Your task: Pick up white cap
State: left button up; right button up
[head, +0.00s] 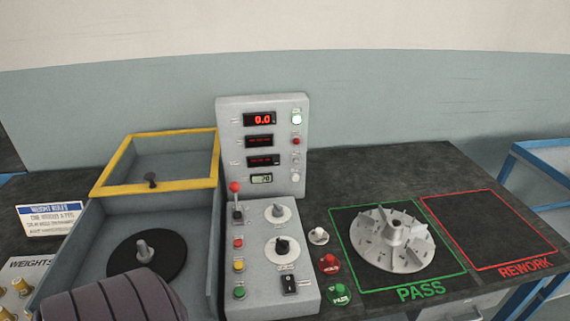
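A small white cap (318,236) with a raised knob sits on the dark bench top. It is just right of the grey control box and left of the green PASS outline. The red and green round pieces stand in front of it, closer to me. Nothing covers the cap.
The control box (265,264) and upright display panel (227,154) stand left of the cap. A finned grey impeller (393,240) lies in the PASS square. A red piece (329,264) and a green piece (339,293) are close by. The REWORK square (490,230) is empty.

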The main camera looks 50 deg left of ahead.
aim_at(318, 236)
jog(key=u, duration=1.2)
jog(key=i+j+u, duration=0.1)
jog(key=j+u, duration=0.3)
